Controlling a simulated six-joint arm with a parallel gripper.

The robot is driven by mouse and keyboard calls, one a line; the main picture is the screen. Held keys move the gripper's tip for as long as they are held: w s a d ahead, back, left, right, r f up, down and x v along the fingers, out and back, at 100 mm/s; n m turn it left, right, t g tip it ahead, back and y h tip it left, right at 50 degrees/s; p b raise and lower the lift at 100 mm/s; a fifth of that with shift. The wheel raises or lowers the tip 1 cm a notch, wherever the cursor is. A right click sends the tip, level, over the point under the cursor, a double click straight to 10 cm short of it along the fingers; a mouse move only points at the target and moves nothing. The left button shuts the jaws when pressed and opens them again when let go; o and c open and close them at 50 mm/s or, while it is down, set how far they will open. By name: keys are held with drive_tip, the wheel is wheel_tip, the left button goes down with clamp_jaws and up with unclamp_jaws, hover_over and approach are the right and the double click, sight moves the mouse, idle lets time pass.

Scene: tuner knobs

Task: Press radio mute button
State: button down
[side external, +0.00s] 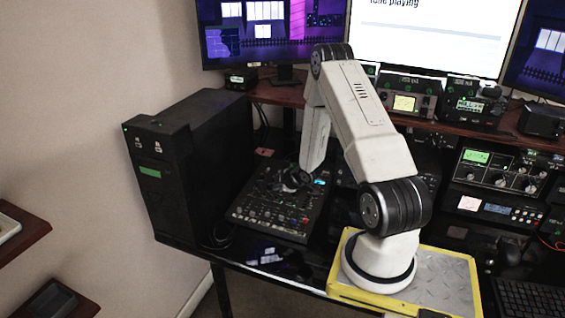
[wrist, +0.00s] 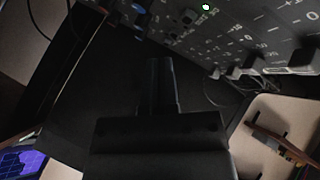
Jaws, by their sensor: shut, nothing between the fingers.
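My gripper (wrist: 158,62) shows in the wrist view as two dark fingers held together, with nothing visible between them. In the side external view, the end of my arm hangs over a black control panel (side external: 262,215) with several knobs and buttons, and the gripper there is small and hard to make out. In the wrist view, a dark panel with knobs and white markings (wrist: 240,35) fills the upper right, apart from the fingertips in the picture. I cannot tell which control is the radio mute button, and I cannot see whether the fingers touch anything.
A black computer tower (side external: 190,165) stands left of the control panel. Radio units with small screens (side external: 405,102) line the shelf behind my arm, and more rack units (side external: 497,170) stand at the right. A keyboard (side external: 528,300) lies at the lower right.

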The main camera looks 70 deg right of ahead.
sight(278, 202)
drive_tip(key=shift+a+r, duration=0.2)
drive_tip(key=shift+r, duration=1.8)
